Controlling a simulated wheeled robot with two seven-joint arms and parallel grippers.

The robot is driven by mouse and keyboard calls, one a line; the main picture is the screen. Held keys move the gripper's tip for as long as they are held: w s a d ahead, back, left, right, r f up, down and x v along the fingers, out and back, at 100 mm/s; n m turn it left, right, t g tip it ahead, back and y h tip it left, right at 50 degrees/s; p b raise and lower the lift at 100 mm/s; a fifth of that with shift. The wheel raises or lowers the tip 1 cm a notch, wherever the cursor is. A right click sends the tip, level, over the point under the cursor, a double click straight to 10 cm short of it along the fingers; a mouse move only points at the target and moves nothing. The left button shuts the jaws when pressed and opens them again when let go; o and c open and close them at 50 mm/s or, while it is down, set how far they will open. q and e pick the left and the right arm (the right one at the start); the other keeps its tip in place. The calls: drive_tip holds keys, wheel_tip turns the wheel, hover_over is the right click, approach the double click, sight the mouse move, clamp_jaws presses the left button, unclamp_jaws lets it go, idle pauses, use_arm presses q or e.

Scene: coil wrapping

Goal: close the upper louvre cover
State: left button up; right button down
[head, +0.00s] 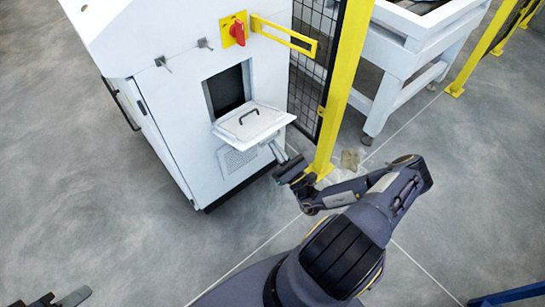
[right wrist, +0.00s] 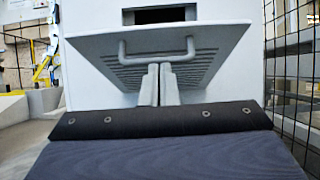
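The upper louvre cover (head: 258,121) sticks out from the white cabinet below a dark rectangular opening (head: 228,90), tilted out and standing open. My right gripper (head: 279,152) is beneath the cover's right front part. Its two fingers (right wrist: 158,84) stand close together below the handle, with nothing seen between them; contact with the cover is unclear. My left gripper (head: 62,299) shows partly at the lower left.
A lower louvre panel (head: 238,158) is on the cabinet front. A red switch (head: 238,32) and a yellow bracket (head: 285,36) are above. A yellow post (head: 341,85) and mesh fence stand close right of the cover. Floor at left is clear.

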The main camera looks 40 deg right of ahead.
drive_tip(key=w+r+g+p, duration=0.1)
drive_tip(key=r+g+p, duration=0.1)
drive_tip(key=r+p, duration=0.2)
drive_tip(key=w+r+g+p, duration=0.2)
drive_tip(key=r+p, duration=0.2)
drive_tip(key=p, duration=0.4)
drive_tip(key=w+r+g+p, duration=0.2)
drive_tip(key=r+p, duration=0.2)
drive_tip(key=p, duration=0.3)
drive_tip(key=shift+a+r, duration=0.1)
drive_tip(key=shift+a, duration=0.1)
drive_tip(key=shift+g+h, duration=0.3)
drive_tip(key=shift+g, duration=0.3)
drive_tip(key=w+r+p, duration=0.1)
drive_tip(key=p, duration=0.1)
drive_tip(key=w+r+p, duration=0.1)
drive_tip(key=w+p, duration=0.1)
drive_tip(key=shift+w+a+r, duration=0.15)
drive_tip(key=shift+w+r, duration=0.1)
drive_tip(key=shift+r, duration=0.15)
drive_tip(key=w+r+p, duration=0.2)
drive_tip(key=w+r, duration=0.1)
drive_tip(key=w, duration=0.4)
drive_tip(key=shift+w+a+r, duration=0.25)
drive_tip(key=shift+w+r, duration=0.05)
drive_tip(key=shift+r, duration=0.1)
